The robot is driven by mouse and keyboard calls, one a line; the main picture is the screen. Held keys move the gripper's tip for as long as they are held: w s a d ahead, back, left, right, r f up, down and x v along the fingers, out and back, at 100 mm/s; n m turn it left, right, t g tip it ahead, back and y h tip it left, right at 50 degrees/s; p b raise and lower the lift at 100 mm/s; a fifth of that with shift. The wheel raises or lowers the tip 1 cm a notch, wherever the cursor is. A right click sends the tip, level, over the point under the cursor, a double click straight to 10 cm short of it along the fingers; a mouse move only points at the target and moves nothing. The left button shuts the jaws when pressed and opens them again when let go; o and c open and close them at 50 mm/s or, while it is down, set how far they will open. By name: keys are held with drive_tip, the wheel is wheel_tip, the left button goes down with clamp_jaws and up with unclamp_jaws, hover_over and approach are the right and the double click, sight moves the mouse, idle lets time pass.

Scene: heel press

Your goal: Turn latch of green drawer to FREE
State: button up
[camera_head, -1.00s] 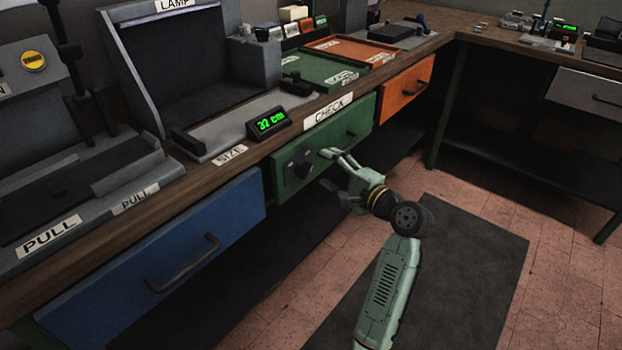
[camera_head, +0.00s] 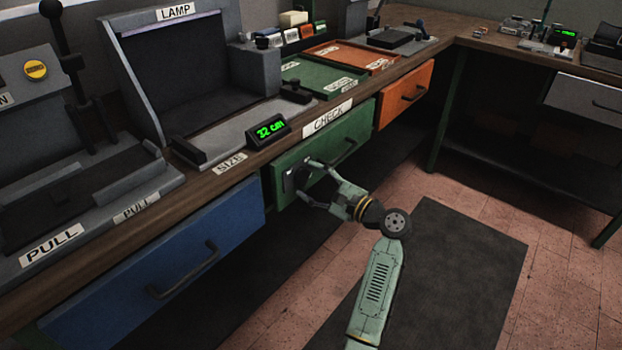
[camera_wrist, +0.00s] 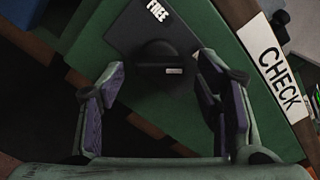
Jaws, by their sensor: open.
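The green drawer (camera_head: 334,148) is closed under the counter, below the CHECK label. Its latch is a dark round knob with a ridge and a light mark (camera_wrist: 165,62), on a black plate (camera_wrist: 150,35). The word FREE is printed on that plate. In the wrist view the light mark sits at the right part of the ridge and does not point at FREE. My gripper (camera_wrist: 165,95) is open, one finger on each side of the knob, with gaps visible. In the head view my gripper (camera_head: 306,184) is at the drawer's left end and partly hides the latch.
The blue drawer (camera_head: 150,265) is to the left and the orange drawer (camera_head: 405,92) to the right, both closed. The green drawer's handle (camera_head: 346,152) juts out right of my gripper. The counter edge overhangs above. Floor in front is free.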

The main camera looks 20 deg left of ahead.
drive_tip(key=shift+w+a, duration=0.1)
drive_tip(key=shift+a, duration=0.15)
drive_tip(key=shift+c, duration=0.5)
drive_tip(key=c, duration=1.1)
